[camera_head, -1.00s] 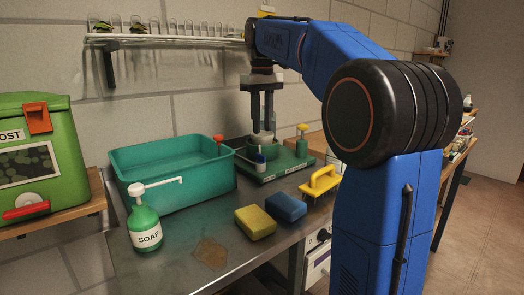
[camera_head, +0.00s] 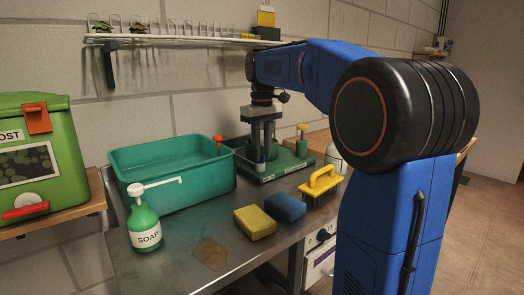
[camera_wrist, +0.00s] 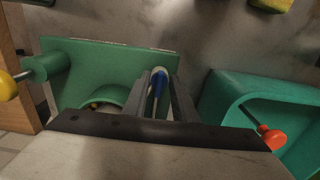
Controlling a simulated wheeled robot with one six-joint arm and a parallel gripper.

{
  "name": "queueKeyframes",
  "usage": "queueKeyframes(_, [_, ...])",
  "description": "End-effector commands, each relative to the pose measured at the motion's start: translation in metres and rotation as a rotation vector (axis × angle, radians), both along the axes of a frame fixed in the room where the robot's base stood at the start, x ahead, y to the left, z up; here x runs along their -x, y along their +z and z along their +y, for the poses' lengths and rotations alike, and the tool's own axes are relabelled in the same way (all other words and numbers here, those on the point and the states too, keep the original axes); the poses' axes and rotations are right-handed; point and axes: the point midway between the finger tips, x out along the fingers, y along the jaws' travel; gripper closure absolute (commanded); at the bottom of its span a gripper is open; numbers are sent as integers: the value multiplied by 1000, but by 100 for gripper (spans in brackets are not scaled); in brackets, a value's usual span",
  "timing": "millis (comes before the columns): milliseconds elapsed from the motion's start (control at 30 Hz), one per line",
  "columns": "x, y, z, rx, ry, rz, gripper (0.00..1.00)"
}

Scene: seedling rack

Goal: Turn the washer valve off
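The green washer base (camera_head: 290,163) stands on the steel counter behind the sponges. A small blue handle with a white part (camera_head: 261,166) stands at its front; I cannot tell for sure that it is the washer valve. A yellow knob (camera_head: 302,127) rises on the right of the base, and a red knob (camera_head: 218,139) shows at the tub's far edge. My gripper (camera_head: 262,155) points down over the base. In the wrist view its fingers (camera_wrist: 163,95) are apart, with the blue handle (camera_wrist: 158,90) between them, nearer the left finger. Contact cannot be seen.
A teal tub (camera_head: 165,195) stands close to the left of the washer. A soap bottle (camera_head: 144,228), yellow sponge (camera_head: 255,223), blue sponge (camera_head: 286,206) and yellow-handled brush (camera_head: 321,181) are at the front. A wall shelf (camera_head: 170,41) with glassware hangs above.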

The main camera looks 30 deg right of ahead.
Motion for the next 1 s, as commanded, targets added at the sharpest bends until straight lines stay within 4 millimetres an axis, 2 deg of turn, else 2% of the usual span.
queueKeyframes(33, [0,0,0,0,0,0,88])
queueKeyframes(100, [0,0,0,0,0,0,100])
queueKeyframes(567, [0,0,0,0,-63,1,100])
queueKeyframes(1000, [0,0,4,0,-412,2,100])
